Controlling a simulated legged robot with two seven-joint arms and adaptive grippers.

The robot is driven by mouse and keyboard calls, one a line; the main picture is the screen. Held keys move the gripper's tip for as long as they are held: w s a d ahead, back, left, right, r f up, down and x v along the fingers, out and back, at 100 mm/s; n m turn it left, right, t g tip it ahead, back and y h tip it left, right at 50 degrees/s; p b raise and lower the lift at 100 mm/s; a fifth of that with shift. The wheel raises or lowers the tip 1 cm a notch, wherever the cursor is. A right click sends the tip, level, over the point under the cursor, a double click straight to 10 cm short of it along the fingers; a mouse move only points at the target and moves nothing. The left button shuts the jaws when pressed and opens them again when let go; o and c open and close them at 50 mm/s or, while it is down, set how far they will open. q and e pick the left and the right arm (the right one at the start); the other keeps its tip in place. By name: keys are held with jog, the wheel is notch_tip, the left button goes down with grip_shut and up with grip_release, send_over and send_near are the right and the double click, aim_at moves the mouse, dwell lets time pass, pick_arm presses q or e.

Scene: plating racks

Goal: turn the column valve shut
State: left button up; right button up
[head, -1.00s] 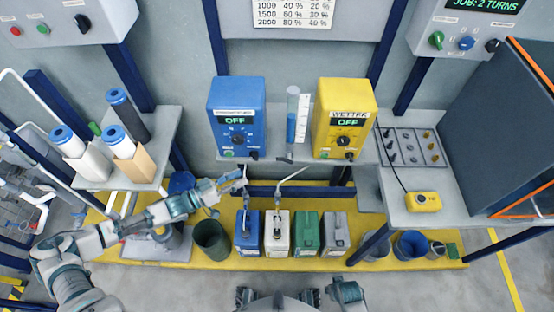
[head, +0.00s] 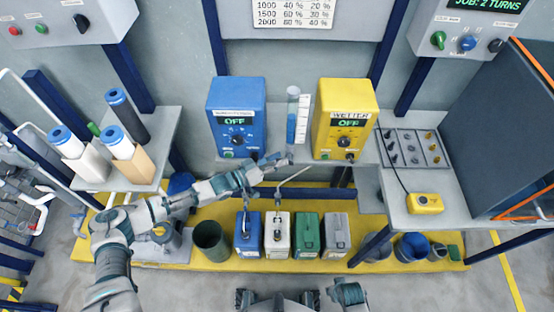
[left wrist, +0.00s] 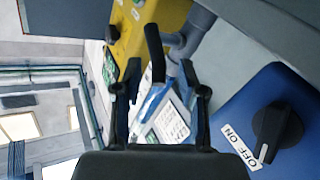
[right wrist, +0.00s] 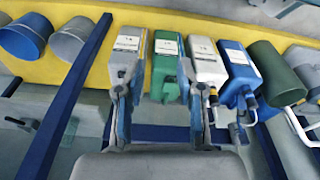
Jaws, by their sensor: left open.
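The clear column (head: 292,118) with blue liquid stands between the blue box and the yellow box in the head view. Its valve at the foot is largely hidden by my left gripper (head: 284,161). In the left wrist view, a dark lever-like handle (left wrist: 153,50) lies between the two spread fingers of my left gripper (left wrist: 160,75), near a grey elbow pipe (left wrist: 187,38). The fingers are open; I cannot tell whether they touch the handle. My right gripper (right wrist: 160,78) is open and empty in the right wrist view, facing the row of canisters.
The blue pump box (head: 236,112) and the yellow box (head: 345,115), both reading OFF, flank the column closely. Canisters (head: 306,232) stand on the yellow platform below. A yellow pendant (head: 424,203) lies on the right shelf.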

pick_arm(q)
grip_shut()
